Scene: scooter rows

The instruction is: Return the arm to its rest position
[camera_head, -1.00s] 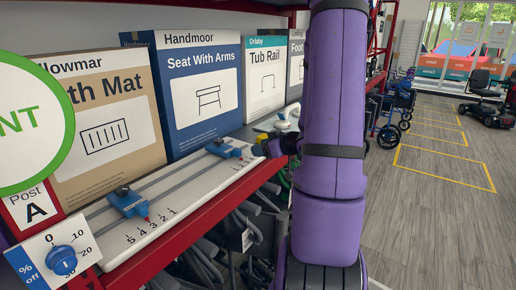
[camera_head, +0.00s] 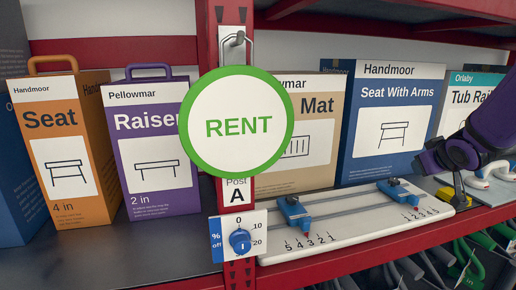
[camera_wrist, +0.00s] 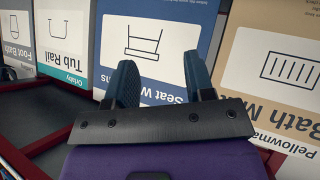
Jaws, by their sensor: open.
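My purple arm (camera_head: 482,135) reaches in from the right edge of the head view. Its dark end hangs over the right end of a white slider board on the shelf; the rest of the arm is out of frame. In the wrist view my gripper (camera_wrist: 160,80) has its two dark blue fingers apart, with nothing between them. The fingers lie in front of the blue Seat With Arms box (camera_wrist: 154,40), which also shows in the head view (camera_head: 395,115). I cannot tell whether they touch it.
The slider board (camera_head: 350,232) has two blue sliders (camera_head: 293,213) (camera_head: 398,190). A blue dial (camera_head: 240,241) and a round RENT sign (camera_head: 238,122) are on the red post. Boxes including Raiser (camera_head: 150,150) and Bath Mat (camera_wrist: 283,75) line the shelf. Grey tubes hang below.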

